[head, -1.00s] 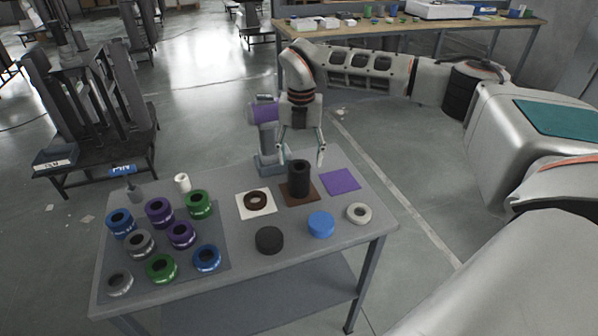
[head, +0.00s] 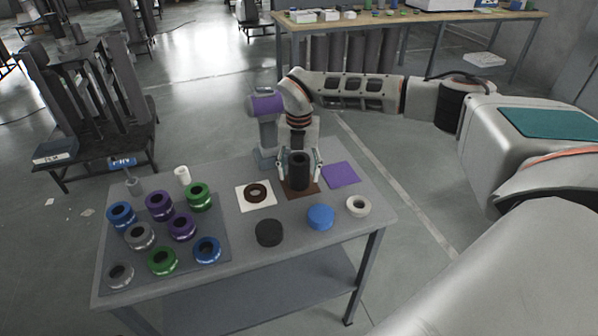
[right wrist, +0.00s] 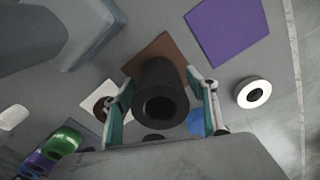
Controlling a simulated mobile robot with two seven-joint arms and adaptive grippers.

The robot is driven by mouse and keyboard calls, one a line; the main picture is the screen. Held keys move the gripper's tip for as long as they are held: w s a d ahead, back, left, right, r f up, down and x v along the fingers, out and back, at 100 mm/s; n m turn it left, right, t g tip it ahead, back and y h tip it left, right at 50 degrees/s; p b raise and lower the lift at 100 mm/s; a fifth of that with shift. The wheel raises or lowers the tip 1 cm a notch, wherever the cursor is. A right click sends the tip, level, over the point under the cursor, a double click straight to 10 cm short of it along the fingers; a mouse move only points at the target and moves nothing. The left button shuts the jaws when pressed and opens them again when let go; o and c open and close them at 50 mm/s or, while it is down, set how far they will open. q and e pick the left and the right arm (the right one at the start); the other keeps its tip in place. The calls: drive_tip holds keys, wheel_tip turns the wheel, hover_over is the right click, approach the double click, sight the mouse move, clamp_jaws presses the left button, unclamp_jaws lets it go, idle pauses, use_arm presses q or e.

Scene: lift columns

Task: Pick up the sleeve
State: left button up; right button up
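The sleeve (head: 299,171) is a black upright hollow cylinder standing on a brown square mat (head: 313,192). In the right wrist view the sleeve (right wrist: 161,92) shows its open top end, between my fingers. My right gripper (head: 299,166) is lowered around it, one finger on each side. In the right wrist view my right gripper (right wrist: 164,112) is open, with a gap visible between the sleeve and the right finger; the left finger lies close to its side. My left gripper is not in view.
A purple mat (head: 341,174) lies right of the sleeve, a white mat (head: 243,198) with a dark ring (head: 257,193) left. In front are a black disc (head: 269,233), a blue disc (head: 320,217) and a white ring (head: 358,206). Several coloured rings stand on a grey mat (head: 205,272). A grey-purple column stands behind (head: 266,130).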

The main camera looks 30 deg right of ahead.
drive_tip(key=shift+r, duration=0.1)
clamp_jaws()
wheel_tip(320, 180, up, 26)
drive_tip(key=p, duration=0.6)
idle(0.6)
